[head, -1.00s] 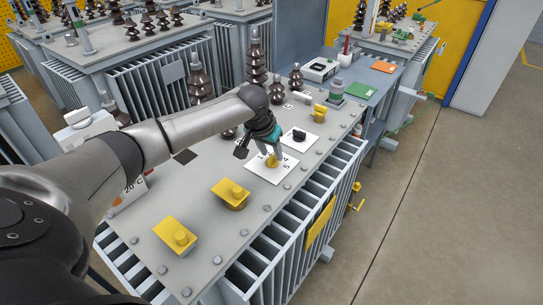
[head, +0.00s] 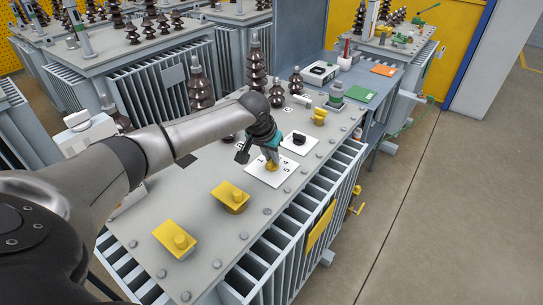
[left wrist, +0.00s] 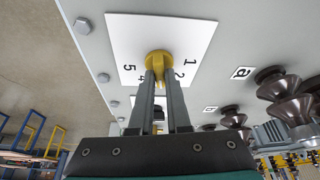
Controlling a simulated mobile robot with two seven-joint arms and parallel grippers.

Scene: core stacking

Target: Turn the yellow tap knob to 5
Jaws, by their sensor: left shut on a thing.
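The yellow tap knob (left wrist: 159,62) sits in the middle of a white number plate (left wrist: 205,35) on the transformer's grey top. In the left wrist view the digits 1, 2, 4 and 5 show around it; part of the plate is hidden behind the fingers. My left gripper (left wrist: 160,80) is shut on the knob, one finger on each side. In the head view the knob (head: 272,164) shows just under the left gripper (head: 271,157), and the plate (head: 260,175) lies around it. Which digit the knob points to I cannot tell. My right gripper is not in view.
A black knob on a white plate (head: 299,139) is close behind. Dark ribbed insulators (head: 256,68) rise behind the arm. A green card (head: 361,92) lies at the back right.

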